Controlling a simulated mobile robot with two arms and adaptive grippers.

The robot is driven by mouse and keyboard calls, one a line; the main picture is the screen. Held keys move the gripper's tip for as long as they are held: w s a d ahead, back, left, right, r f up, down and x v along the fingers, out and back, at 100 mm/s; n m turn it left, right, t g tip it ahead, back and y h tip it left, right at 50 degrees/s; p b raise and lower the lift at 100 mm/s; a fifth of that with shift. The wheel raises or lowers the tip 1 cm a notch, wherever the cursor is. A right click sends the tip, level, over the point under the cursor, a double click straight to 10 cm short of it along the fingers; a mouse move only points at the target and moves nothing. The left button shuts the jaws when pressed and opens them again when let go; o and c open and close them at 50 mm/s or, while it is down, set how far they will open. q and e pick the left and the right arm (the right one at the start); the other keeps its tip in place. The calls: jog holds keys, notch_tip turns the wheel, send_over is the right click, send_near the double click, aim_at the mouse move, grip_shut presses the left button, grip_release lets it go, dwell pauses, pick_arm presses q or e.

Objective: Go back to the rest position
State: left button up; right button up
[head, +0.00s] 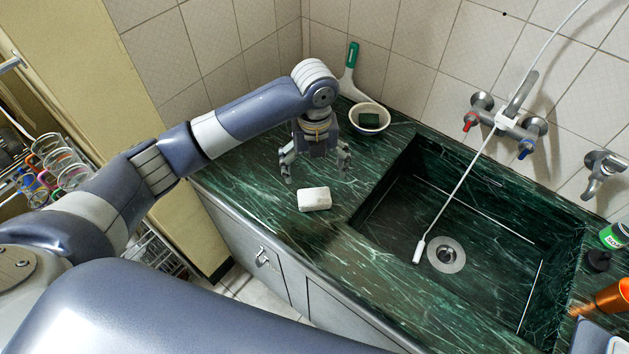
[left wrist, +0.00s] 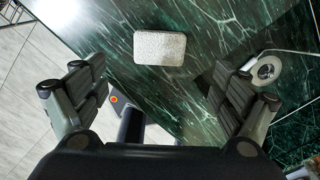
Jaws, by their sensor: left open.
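My left gripper (head: 316,165) is open and empty. It hangs above the green marble counter (head: 255,165), left of the sink. A white block (head: 314,199) lies on the counter near its front edge, just below the gripper in the head view. The left wrist view shows the block (left wrist: 160,48) ahead of and apart from the two spread fingers (left wrist: 160,95). My left arm reaches in from the left across the head view. My right gripper is not in view.
The sink basin (head: 400,215) holds a white hose end (head: 418,250) by the drain (head: 446,254). A white bowl (head: 384,121) stands at the back corner near a green-handled brush (head: 350,65). Red and blue taps are on the wall.

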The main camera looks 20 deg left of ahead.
pick_arm(q)
jog(key=shift+r, duration=0.5)
